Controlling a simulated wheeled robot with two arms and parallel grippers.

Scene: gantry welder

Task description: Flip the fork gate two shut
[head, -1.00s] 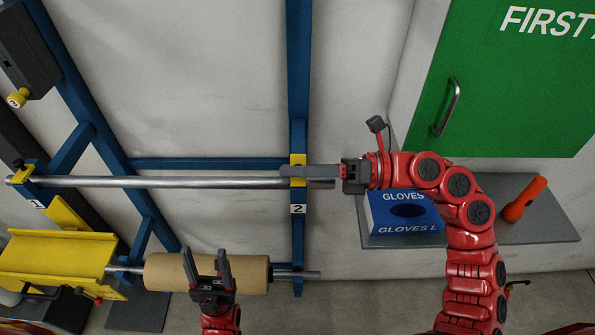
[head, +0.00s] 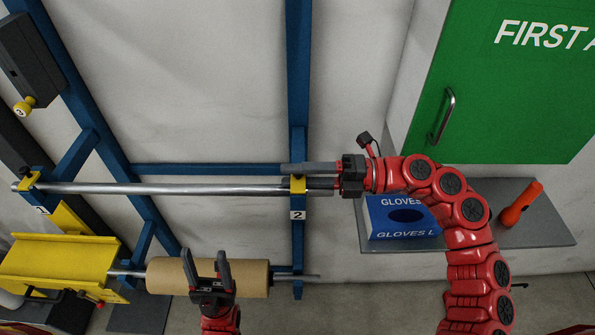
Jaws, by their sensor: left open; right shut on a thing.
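Fork gate two is the yellow piece (head: 298,185) at the blue post marked 2. It lies across the steel bar (head: 170,189), and its upper side is hidden behind my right gripper's finger. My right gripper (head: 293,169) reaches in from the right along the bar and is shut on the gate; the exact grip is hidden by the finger. My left gripper (head: 206,272) is open and empty, pointing up in front of the brown roll (head: 257,277).
The roll sits on a lower rod beside a yellow trough (head: 55,262). Post 1 has a similar yellow gate (head: 30,182). At right, a grey shelf (head: 540,233) holds a blue glove box (head: 403,222) and an orange flashlight (head: 520,203) below a green first-aid cabinet (head: 505,90).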

